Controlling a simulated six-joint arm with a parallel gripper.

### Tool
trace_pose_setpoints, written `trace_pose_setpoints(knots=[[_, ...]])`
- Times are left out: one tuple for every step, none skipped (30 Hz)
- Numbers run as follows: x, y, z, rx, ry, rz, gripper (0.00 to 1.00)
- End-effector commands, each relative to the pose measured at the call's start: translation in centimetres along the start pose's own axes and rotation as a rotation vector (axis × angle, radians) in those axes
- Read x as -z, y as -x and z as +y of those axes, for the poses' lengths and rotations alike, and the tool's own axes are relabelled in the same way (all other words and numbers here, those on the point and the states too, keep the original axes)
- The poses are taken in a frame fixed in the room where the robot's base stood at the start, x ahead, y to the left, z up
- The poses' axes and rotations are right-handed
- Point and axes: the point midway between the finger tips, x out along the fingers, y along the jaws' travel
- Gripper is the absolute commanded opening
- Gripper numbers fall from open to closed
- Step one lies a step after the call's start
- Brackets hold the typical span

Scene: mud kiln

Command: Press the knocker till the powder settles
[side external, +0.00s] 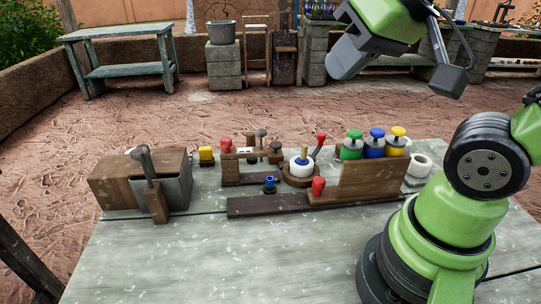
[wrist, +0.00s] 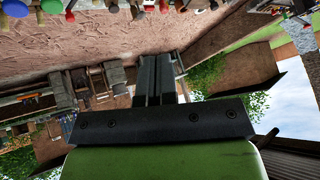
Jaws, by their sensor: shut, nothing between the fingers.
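I cannot tell for certain which part is the knocker. Candidates on the grey bench (side external: 200,260) include the wooden frame (side external: 250,165) with dark plungers, the red knob (side external: 318,186) on the low wooden base, and the lever (side external: 145,160) on the wooden box. No powder can be made out. My gripper shows in the wrist view (wrist: 157,75) with its two black fingers together and empty. It is raised well away from the bench items and touches nothing visible. In the side view, my arm reaches up to the top edge.
Green (side external: 352,145), blue (side external: 374,143) and yellow (side external: 397,141) topped jars stand behind a wooden panel (side external: 372,180). A white cup (side external: 420,166) is beside them. A round stand with a white ring (side external: 302,166) is mid-bench. The bench front is clear.

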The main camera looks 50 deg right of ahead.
Motion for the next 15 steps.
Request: trace_pose_setpoints(knots=[[1.5,-0.9,0.7,-0.047,0.037,0.013,0.0],[2.4,-1.5,1.2,-0.073,0.066,0.025,0.0],[3.6,-2.3,1.8,-0.108,0.107,0.04,0.0],[4.6,-2.9,2.2,-0.131,0.14,0.051,0.0],[5.5,-3.5,2.7,-0.154,0.173,0.062,0.0],[6.6,-4.4,3.3,-0.181,0.218,0.072,0.0],[7.4,-5.0,3.7,-0.199,0.253,0.081,0.0],[8.2,-5.8,4.2,-0.216,0.289,0.088,0.0],[9.2,-6.8,4.8,-0.235,0.337,0.095,0.0],[9.9,-7.5,5.2,-0.248,0.374,0.101,0.0],[10.5,-8.3,5.6,-0.258,0.411,0.105,0.0],[11.3,-9.4,6.2,-0.269,0.461,0.108,0.0],[11.8,-10.3,6.6,-0.275,0.499,0.112,0.0],[12.3,-11.2,7.1,-0.279,0.536,0.114,0.0],[12.8,-12.4,7.7,-0.281,0.586,0.116,0.0]])
